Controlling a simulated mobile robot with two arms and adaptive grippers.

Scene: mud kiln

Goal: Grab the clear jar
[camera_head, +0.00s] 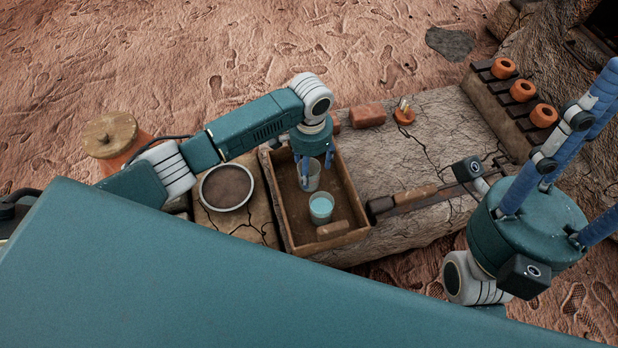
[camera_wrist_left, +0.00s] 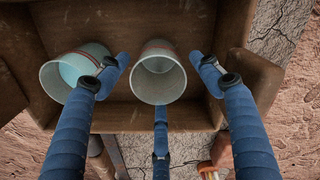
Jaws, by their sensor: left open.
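The clear jar (camera_head: 311,183) stands upright in a brown wooden tray (camera_head: 283,212). In the left wrist view the clear jar (camera_wrist_left: 158,82) is seen from above, grey and empty-looking, with a faint reddish band. My left gripper (camera_head: 316,172) points down over it, partly hiding it. In the wrist view the open blue fingers (camera_wrist_left: 160,78) surround the jar, with visible gaps left and right; contact with the lower finger is unclear. My right gripper (camera_head: 558,165) is at the right, its blue fingers spread open and partly cut off by the frame edge.
A jar with light blue contents (camera_head: 321,208) stands close beside the clear one, and a brown block (camera_head: 332,230) lies in the same tray. A round bowl (camera_head: 227,187) is left of the tray. Orange pots (camera_head: 522,91) line a ledge at the right.

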